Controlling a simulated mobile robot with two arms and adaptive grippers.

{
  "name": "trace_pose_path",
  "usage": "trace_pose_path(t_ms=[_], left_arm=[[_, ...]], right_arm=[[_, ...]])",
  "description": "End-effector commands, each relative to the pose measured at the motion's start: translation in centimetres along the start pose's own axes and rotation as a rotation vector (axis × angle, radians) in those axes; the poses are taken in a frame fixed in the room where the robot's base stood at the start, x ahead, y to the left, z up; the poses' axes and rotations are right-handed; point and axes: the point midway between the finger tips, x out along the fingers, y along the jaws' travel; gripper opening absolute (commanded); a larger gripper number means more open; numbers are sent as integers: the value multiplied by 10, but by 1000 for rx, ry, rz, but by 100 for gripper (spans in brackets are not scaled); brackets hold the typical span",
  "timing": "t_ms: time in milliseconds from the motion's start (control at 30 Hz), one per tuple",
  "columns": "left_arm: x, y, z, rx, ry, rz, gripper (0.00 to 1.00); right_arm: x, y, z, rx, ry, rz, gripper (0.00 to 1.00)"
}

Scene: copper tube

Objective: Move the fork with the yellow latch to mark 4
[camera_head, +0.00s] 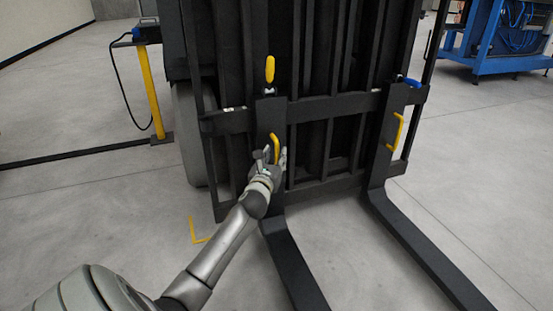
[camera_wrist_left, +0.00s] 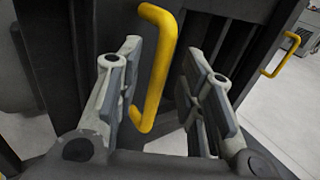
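The fork with the yellow latch is the left black fork (camera_head: 290,268), hanging on the dark carriage bar (camera_head: 335,104). Its yellow latch (camera_head: 270,68) stands upright above the bar. A yellow handle (camera_head: 275,146) is on its shank, and it fills the middle of the left wrist view (camera_wrist_left: 160,65). My left gripper (camera_head: 277,156) is at this handle. In the left wrist view its fingers (camera_wrist_left: 163,88) are spread on both sides of the handle, with gaps visible. Small pale marks (camera_head: 233,109) show on the bar, but no number is readable. My right gripper is not in view.
The right fork (camera_head: 425,250) has a blue latch (camera_head: 412,83) and its own yellow handle (camera_head: 396,131). A yellow post (camera_head: 151,90) with a cable stands at the left. A blue cart (camera_head: 500,40) is at the back right. The floor between the forks is clear.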

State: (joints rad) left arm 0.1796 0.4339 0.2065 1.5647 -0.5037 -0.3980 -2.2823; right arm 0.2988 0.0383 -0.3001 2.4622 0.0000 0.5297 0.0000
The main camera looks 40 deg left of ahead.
Motion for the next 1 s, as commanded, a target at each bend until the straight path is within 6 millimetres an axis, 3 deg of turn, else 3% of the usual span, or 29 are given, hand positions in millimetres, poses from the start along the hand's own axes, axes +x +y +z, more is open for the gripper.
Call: trace_pose_path(t_ms=[233, 600, 900, 1000], left_arm=[[24, 0, -1, 0, -1, 1, 35], [27, 0, 0, 0, 0, 0, 35], [27, 0, 0, 0, 0, 0, 0], [27, 0, 0, 0, 0, 0, 0]], right_arm=[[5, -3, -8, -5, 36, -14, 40], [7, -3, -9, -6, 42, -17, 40], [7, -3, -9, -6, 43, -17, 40], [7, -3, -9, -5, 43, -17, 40]])
